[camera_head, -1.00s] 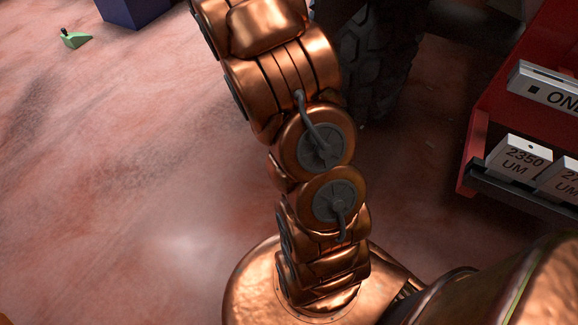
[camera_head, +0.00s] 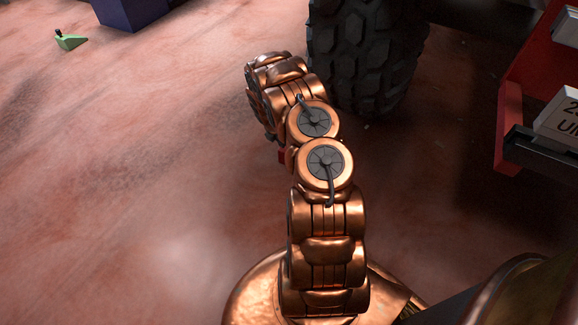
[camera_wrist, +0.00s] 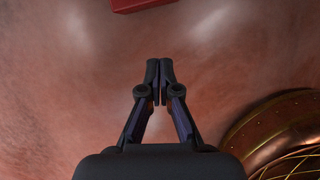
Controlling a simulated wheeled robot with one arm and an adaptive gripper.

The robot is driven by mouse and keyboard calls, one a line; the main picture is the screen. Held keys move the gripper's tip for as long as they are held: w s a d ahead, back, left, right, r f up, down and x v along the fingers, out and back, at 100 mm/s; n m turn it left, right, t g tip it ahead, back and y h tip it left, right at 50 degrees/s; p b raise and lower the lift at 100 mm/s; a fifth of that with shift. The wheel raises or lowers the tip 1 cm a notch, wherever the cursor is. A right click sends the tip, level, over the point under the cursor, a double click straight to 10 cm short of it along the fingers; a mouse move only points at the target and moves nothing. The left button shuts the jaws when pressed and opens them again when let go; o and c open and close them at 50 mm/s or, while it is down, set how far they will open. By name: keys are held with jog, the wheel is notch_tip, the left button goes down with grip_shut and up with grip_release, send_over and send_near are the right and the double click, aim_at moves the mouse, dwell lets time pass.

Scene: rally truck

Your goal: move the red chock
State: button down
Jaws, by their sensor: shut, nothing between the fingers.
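A red block-shaped thing (camera_wrist: 140,4), which looks like the red chock, is cut off by the top edge of the wrist view. A small red patch (camera_head: 283,156) shows at the left side of my arm in the head view; the arm hides most of it. My gripper (camera_wrist: 159,74) is shut and empty above the floor, with its fingertips pointing toward the red thing and apart from it in the picture. My gripper is hidden behind my arm in the head view.
A large black tyre (camera_head: 365,55) stands just beyond my arm. A green chock (camera_head: 70,40) lies by a dark blue box (camera_head: 130,12) at the upper left. The left floor is clear.

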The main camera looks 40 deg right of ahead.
jog(key=f+b, duration=0.2)
jog(key=f, duration=0.4)
jog(key=d+f+n+b, duration=0.1)
jog(key=f+b, duration=0.1)
jog(key=f, duration=0.4)
jog(key=w+d+f+n+b, duration=0.1)
jog(key=f+b, duration=0.1)
jog(key=f, duration=0.5)
jog(key=shift+d+t+y, duration=0.25)
jog(key=shift+t+y, duration=0.05)
jog(key=shift+w+d+f, duration=0.25)
jog(key=shift+d+f, duration=0.05)
jog(key=shift+d, duration=0.4)
jog(key=shift+w+d+r+b, duration=0.1)
jog(key=shift+w+d+b, duration=0.1)
jog(key=shift+d+b, duration=0.3)
jog(key=shift+w+d+b, duration=0.15)
jog(key=shift+d+b, duration=0.05)
jog(key=shift+d, duration=0.5)
jog(key=shift+d, duration=0.1)
